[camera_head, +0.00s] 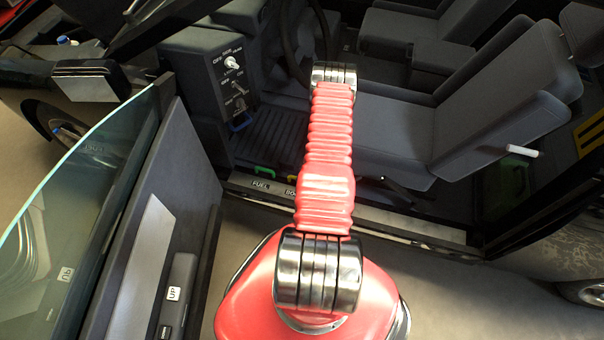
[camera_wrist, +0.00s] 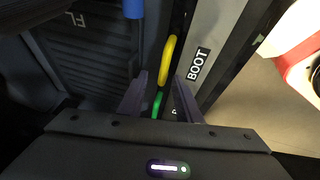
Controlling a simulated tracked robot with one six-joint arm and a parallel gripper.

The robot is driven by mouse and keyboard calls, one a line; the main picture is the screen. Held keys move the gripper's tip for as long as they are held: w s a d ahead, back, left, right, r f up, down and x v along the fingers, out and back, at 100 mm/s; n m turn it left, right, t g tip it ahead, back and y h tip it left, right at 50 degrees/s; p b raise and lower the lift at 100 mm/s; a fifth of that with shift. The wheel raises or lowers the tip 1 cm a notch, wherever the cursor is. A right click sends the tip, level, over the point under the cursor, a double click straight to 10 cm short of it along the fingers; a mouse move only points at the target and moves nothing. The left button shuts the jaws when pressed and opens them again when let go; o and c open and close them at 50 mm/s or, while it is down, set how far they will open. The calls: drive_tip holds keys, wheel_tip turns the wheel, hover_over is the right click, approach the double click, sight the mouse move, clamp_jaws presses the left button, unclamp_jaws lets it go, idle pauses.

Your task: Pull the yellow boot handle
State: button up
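The yellow boot handle (camera_wrist: 167,60) is a curved bar beside the white BOOT label (camera_wrist: 199,63) in the wrist view. In the head view only a bit of yellow shows by the sill, and my red arm hides the rest. My gripper (camera_wrist: 160,80) is open, its two dark fingers pointing toward the handle. The lower end of the yellow handle appears between the fingertips in the picture. I cannot tell whether it touches them. My gripper's fingers cannot be made out in the head view.
A green handle (camera_wrist: 157,104) lies close to the yellow one, partly between the fingers in the picture; it also shows near the FUEL label (camera_head: 260,185). A blue handle (camera_head: 240,122) is on the console. The open car door (camera_head: 155,225) stands left, the seat (camera_head: 495,105) right.

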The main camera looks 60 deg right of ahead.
drive_tip(key=shift+r, duration=0.1)
drive_tip(key=v, duration=1.3)
drive_tip(key=shift+s+r, duration=0.15)
drive_tip(key=shift+r, duration=0.05)
idle(0.6)
